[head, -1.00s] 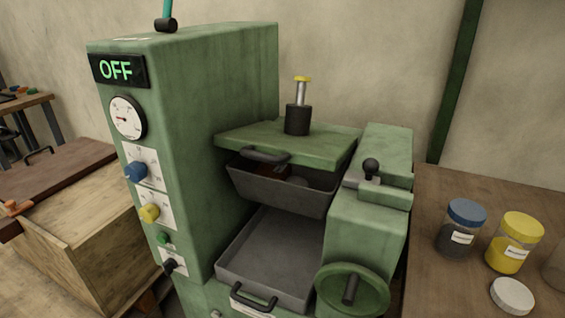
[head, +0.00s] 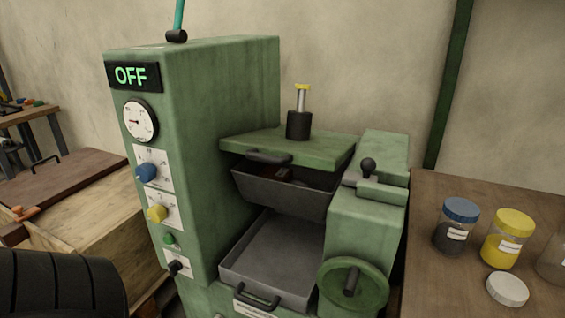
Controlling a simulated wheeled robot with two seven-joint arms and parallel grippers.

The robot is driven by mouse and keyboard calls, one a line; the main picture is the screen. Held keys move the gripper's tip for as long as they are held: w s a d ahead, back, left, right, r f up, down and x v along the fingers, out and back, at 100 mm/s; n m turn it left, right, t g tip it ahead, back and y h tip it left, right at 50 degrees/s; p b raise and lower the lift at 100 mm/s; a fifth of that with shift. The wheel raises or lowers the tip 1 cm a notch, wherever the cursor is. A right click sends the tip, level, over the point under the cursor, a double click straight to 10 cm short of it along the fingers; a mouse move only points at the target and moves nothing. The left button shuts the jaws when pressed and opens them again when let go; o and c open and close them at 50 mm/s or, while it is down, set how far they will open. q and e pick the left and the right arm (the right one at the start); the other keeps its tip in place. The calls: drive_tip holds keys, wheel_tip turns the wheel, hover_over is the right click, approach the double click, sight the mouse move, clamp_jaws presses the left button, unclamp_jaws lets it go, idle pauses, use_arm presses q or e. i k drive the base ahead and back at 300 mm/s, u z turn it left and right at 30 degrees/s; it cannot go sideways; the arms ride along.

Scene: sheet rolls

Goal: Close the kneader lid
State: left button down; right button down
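The green kneader lid (head: 295,149) has a dark handle (head: 268,157) on its front edge and a black cylinder with a yellow-topped rod (head: 299,122) on top. It sits over the grey kneader trough (head: 285,190), with a gap at the front through which something brownish shows inside. A dark rounded part, probably of my own arm, fills the lower left corner. Neither gripper's fingers are in view.
The green machine column (head: 200,120) with an OFF display (head: 136,76) stands left of the lid. A grey tray (head: 275,258) lies below the trough, and a handwheel (head: 352,287) is at front right. Blue-lidded (head: 457,225) and yellow-lidded jars (head: 508,238) stand on the right table.

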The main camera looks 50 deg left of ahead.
sight(295, 145)
drive_tip(key=z, duration=0.25)
drive_tip(key=k, duration=0.35)
drive_tip(key=u, duration=1.1)
drive_tip(key=i, duration=0.4)
